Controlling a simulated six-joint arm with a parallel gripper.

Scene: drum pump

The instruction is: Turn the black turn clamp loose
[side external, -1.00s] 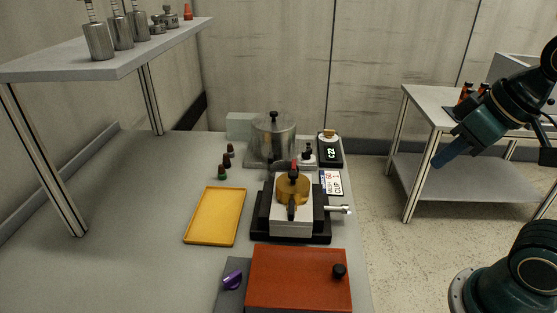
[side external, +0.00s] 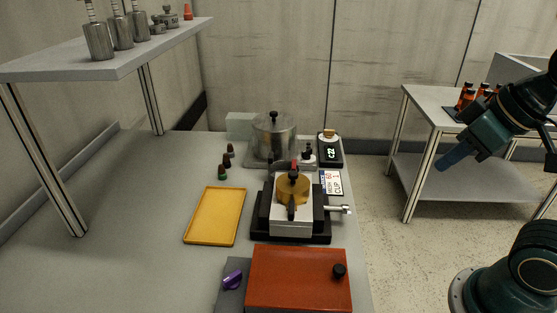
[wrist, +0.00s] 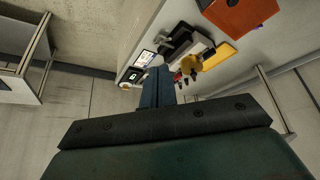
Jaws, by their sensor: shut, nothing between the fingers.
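The black turn clamp (side external: 291,207) appears as a dark upright lever at the front of a round brass-coloured part (side external: 293,188). That part sits on a white block in a black fixture (side external: 262,222) on the bench. In the wrist view the brass part (wrist: 190,64) is small and far off, just right of my fingers. My gripper (side external: 442,166) is in the air at the right, well away from the clamp, beyond the bench's right edge. Its blue fingers (wrist: 158,74) are together in the wrist view, with nothing between them.
A yellow tray (side external: 215,216) lies left of the fixture and an orange-red box (side external: 298,281) stands in front. A steel pot (side external: 273,137) and a scale (side external: 330,153) are behind. A silver-handled screw (side external: 341,209) sticks out right. A shelf (side external: 110,56) overhangs the left.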

